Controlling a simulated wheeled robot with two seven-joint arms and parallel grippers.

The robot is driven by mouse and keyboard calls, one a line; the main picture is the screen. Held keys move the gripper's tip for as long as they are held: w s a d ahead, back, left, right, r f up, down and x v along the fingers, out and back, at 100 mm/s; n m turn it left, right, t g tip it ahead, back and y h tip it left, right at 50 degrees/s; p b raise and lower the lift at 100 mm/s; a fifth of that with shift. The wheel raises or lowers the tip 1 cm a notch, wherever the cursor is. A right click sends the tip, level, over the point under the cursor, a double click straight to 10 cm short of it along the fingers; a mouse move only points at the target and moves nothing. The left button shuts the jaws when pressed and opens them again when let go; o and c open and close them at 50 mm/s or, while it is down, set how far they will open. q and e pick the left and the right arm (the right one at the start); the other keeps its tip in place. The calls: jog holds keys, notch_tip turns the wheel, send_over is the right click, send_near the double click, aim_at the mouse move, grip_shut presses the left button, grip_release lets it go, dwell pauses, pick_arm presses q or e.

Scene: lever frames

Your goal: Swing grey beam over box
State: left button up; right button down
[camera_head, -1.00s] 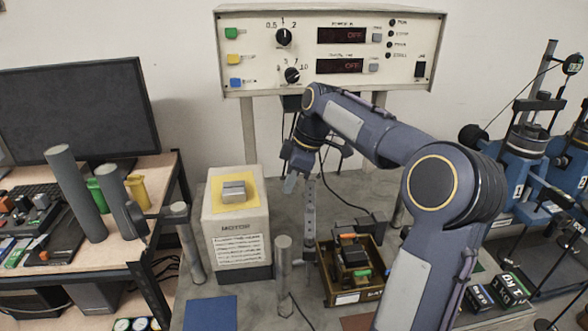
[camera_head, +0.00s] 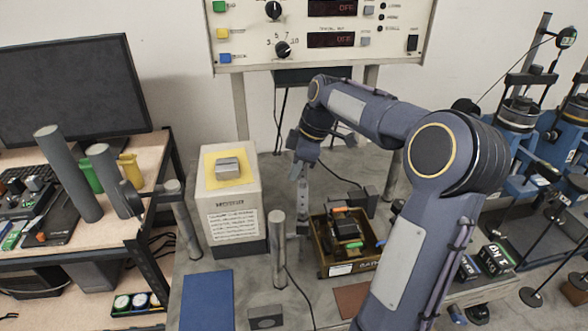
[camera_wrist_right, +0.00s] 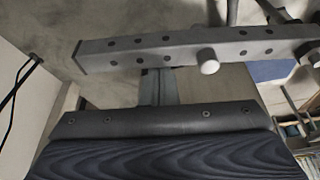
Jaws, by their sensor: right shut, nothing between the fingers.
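The grey beam (camera_head: 303,207) is a slim bar with dark holes. In the head view it runs away from me, left of the open box (camera_head: 335,270), which has brown walls. In the right wrist view the beam (camera_wrist_right: 110,52) crosses the top, with a pale-ended peg (camera_wrist_right: 208,62) on its near side. My right gripper (camera_head: 297,172) is shut and empty at the far end of the beam. The wrist view shows its fingers (camera_wrist_right: 158,90) close to the beam; I cannot tell if they touch. My left gripper is out of view.
The motor box (camera_head: 232,190) stands left of the beam. A grey post (camera_head: 278,250) rises near the beam's near end. Small parts fill the open box. A blue mat (camera_head: 207,300) and a grey block (camera_head: 265,318) lie in front. A control panel (camera_head: 325,25) stands behind.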

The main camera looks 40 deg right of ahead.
jog(key=shift+s+d+m+t+b, duration=0.3)
jog(key=shift+s+d+m+b, duration=0.15)
jog(key=shift+s+d+m, duration=0.3)
jog(key=s+d+m+b, duration=0.1)
jog(key=s+m, duration=0.1)
jog(key=s+d+m+h, duration=0.1)
jog(key=s+m, duration=0.1)
jog(key=s+d+m+h+b, duration=0.1)
jog(key=s+d+m, duration=0.1)
jog(key=shift+s+d+t+b, duration=0.1)
jog(key=shift+t+b, duration=0.25)
jog(key=shift+t, duration=0.05)
jog(key=s+m+h+b, duration=0.1)
jog(key=s+m+h, duration=0.1)
jog(key=s+m, duration=0.5)
jog(key=s, duration=0.3)
jog(key=shift+b, duration=0.35)
jog(key=shift+a+f, duration=0.1)
jog(key=shift+a, duration=0.1)
jog(key=v, duration=0.8)
jog(key=shift+w, duration=0.2)
